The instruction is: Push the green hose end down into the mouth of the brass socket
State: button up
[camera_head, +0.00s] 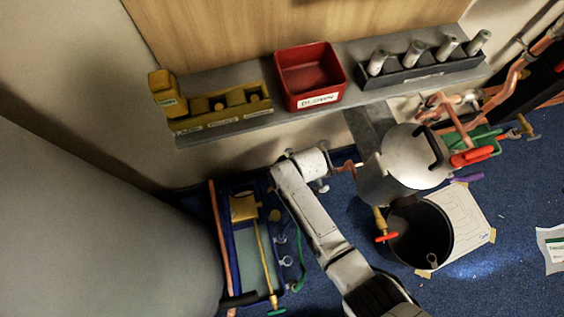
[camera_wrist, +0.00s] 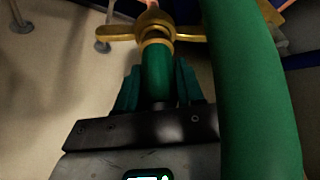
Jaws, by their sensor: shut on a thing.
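In the wrist view, my gripper (camera_wrist: 158,78) is shut on the green hose end (camera_wrist: 157,72), with one dark green finger on each side. The hose end points away from my palm, toward the brass socket (camera_wrist: 151,22), which has a wing on each side. A tan ring sits around the tip of the hose end, right at the socket's mouth. I cannot tell how far the tip is inside, if at all. A thick length of green hose (camera_wrist: 252,95) runs along the right. In the head view, a green hose (camera_head: 298,255) shows beside my arm; the fingers cannot be made out.
A blue-edged frame with a brass rod (camera_head: 260,255) stands left of my arm. A grey tank (camera_head: 405,165) and a dark open bin (camera_head: 420,235) stand to the right. A shelf behind holds a red bin (camera_head: 310,76) and a yellow rack (camera_head: 220,110).

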jog(key=shift+f+b, duration=0.45)
jog(key=shift+f, duration=0.15)
dwell(0.3)
jog(key=o, duration=1.2)
jog(key=p+v, duration=0.5)
jog(key=v, duration=0.5)
jog(key=shift+d+r, duration=0.1)
jog(key=shift+r, duration=0.3)
